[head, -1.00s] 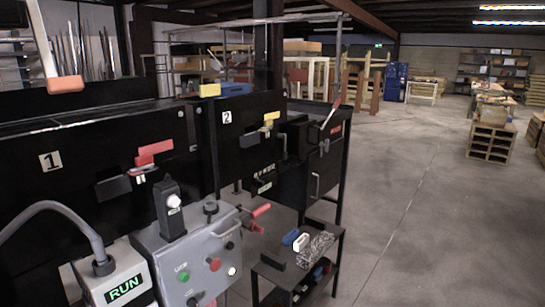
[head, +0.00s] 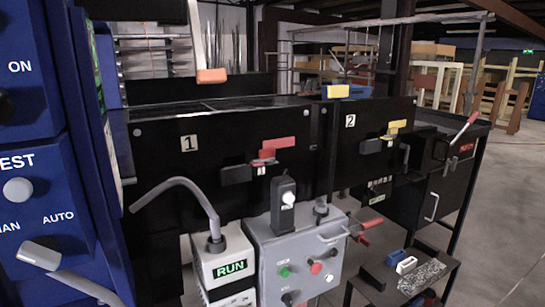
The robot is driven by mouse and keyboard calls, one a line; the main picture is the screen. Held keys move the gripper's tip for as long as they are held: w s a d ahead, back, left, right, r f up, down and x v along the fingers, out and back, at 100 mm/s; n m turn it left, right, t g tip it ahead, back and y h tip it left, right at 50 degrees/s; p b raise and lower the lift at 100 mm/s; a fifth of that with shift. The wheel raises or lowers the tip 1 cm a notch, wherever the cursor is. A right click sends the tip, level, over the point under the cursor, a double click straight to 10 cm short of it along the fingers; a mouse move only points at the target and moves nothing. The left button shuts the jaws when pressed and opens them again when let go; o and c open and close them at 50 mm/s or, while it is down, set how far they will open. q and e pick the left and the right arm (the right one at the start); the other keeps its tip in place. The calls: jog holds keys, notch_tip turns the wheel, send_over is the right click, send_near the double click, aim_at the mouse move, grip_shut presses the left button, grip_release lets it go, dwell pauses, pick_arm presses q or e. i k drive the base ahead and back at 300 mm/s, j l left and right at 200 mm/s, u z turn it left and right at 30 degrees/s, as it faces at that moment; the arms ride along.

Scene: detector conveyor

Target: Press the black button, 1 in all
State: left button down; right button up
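The grey control box (head: 290,255) stands in the middle foreground of the head view. A small black round control (head: 288,299) is on its sloped face near the bottom edge of the picture, partly cut off. A black knob (head: 320,208) sits on the top of the box. I cannot tell for sure which of these is the black button. The face also has a green button (head: 284,271), a red button (head: 316,267) and a white button (head: 329,278). Neither of my grippers is in view.
A blue panel (head: 40,190) with switches fills the left side. A box labelled RUN (head: 228,262) with a grey curved pipe stands beside the control box. Black machine panels 1 (head: 220,165) and 2 (head: 370,150) are behind. A small black table (head: 375,280) is at right, with open floor beyond.

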aim_at(333, 251)
jog(key=i+l+u, duration=0.15)
jog(key=l+u, duration=0.15)
jog(key=l, duration=0.15)
jog(key=i+l+u, duration=0.15)
jog(key=l+u, duration=0.15)
jog(key=l, duration=0.2)
jog(key=l+u, duration=0.3)
jog(key=l, duration=0.2)
jog(key=i+l, duration=0.1)
jog(key=l, duration=0.65)
